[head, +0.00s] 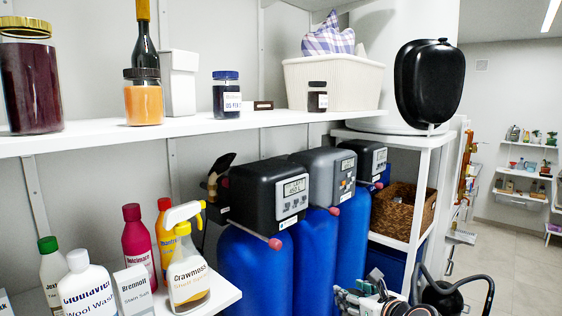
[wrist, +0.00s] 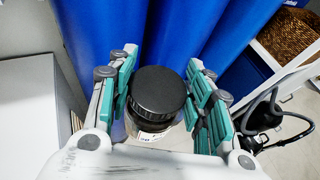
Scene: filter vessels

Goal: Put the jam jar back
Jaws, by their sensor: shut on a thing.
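A jar with a black lid (wrist: 158,95) stands between the teal-padded fingers of my gripper (wrist: 160,105) in the wrist view. The fingers are shut on its sides. A bit of clear body and a white label show below the lid; the contents are mostly hidden. In the head view my gripper (head: 372,298) is low at the bottom edge, in front of the blue tanks and below the upper shelf. The jar is hard to make out there.
The upper white shelf (head: 190,126) holds a big dark jar (head: 32,85), an orange jar (head: 143,104), a blue-lidded jar (head: 226,98), a small dark jar (head: 317,98) and a basket (head: 335,82). A small dark block (head: 263,105) has clear shelf beside it. Bottles crowd the lower shelf (head: 218,297).

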